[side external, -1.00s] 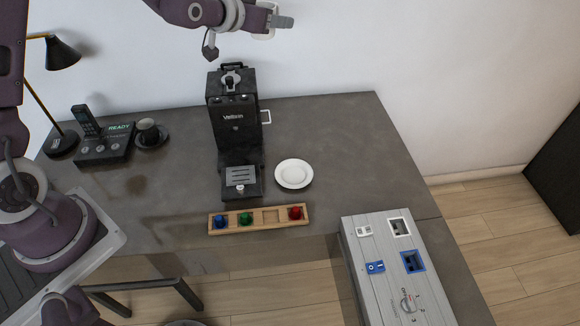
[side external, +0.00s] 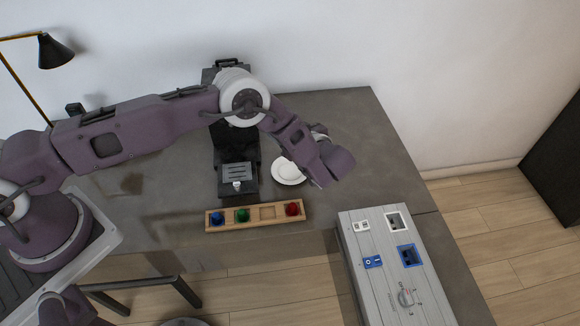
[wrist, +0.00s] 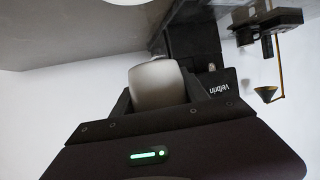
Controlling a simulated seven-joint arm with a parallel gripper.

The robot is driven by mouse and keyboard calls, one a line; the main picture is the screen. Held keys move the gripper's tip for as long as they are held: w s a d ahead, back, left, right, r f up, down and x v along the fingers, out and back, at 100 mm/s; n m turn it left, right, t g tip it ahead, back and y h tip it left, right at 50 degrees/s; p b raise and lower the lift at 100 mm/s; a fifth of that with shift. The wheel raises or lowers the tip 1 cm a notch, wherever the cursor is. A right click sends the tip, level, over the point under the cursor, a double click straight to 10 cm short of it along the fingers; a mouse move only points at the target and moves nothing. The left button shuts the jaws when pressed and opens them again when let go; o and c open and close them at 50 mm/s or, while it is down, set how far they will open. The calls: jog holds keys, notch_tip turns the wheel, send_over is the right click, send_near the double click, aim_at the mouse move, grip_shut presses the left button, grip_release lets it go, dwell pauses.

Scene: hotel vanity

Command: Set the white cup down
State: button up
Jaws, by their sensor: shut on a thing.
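The white cup (wrist: 157,85) is held between the two fingers of my gripper (wrist: 160,98) in the wrist view. In the side view my gripper (side external: 325,165) is just right of the white saucer (side external: 284,173) and overlaps its right edge; the cup and the fingertips are hidden behind the hand there. A white round edge, likely the saucer (wrist: 126,2), shows at the top of the wrist view, with a gap between it and the cup.
The black coffee machine (side external: 238,165) stands left of the saucer, partly covered by my arm. A wooden tray (side external: 256,216) with coloured capsules lies in front. A grey panel (side external: 385,260) is at the front right. The tabletop right of my gripper is clear.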

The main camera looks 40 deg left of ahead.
aim_at(285, 164)
notch_tip(285, 164, down, 10)
jog(key=shift+s+f, duration=0.1)
jog(key=shift+s, duration=0.05)
jog(key=o, duration=1.5)
jog(key=shift+f, duration=0.2)
jog(key=shift+o, duration=0.2)
jog(key=shift+r, duration=0.1)
